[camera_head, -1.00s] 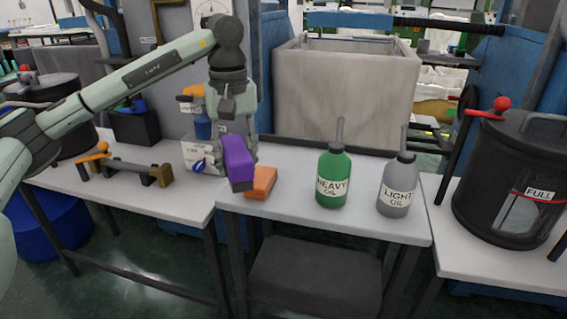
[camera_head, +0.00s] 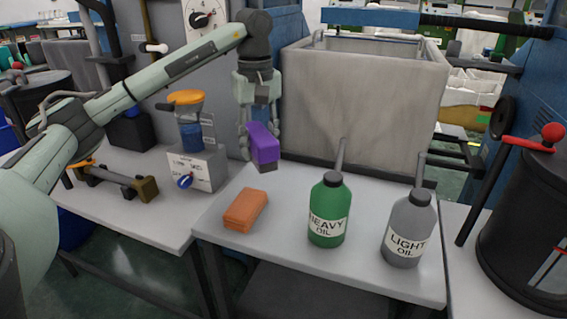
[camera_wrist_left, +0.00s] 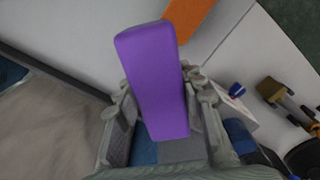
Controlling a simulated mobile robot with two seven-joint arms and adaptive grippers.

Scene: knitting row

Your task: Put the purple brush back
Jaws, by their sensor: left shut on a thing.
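The purple brush (camera_head: 264,143) has a purple block-shaped body with a dark grey underside. My left gripper (camera_head: 262,122) is shut on it and holds it above the back left part of the middle table (camera_head: 275,235). In the left wrist view the brush (camera_wrist_left: 155,75) lies between the fingers (camera_wrist_left: 158,110) of the left gripper. An orange block (camera_head: 246,209) lies flat on the table at its left front, in front of the held brush and apart from it. My right gripper is not in view.
A green heavy oil bottle (camera_head: 329,212) and a grey light oil bottle (camera_head: 408,230) stand on the table's right half. A grey box with a blue knob (camera_head: 197,168) stands on the left table. A large grey bin (camera_head: 360,105) rises behind. The table middle is clear.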

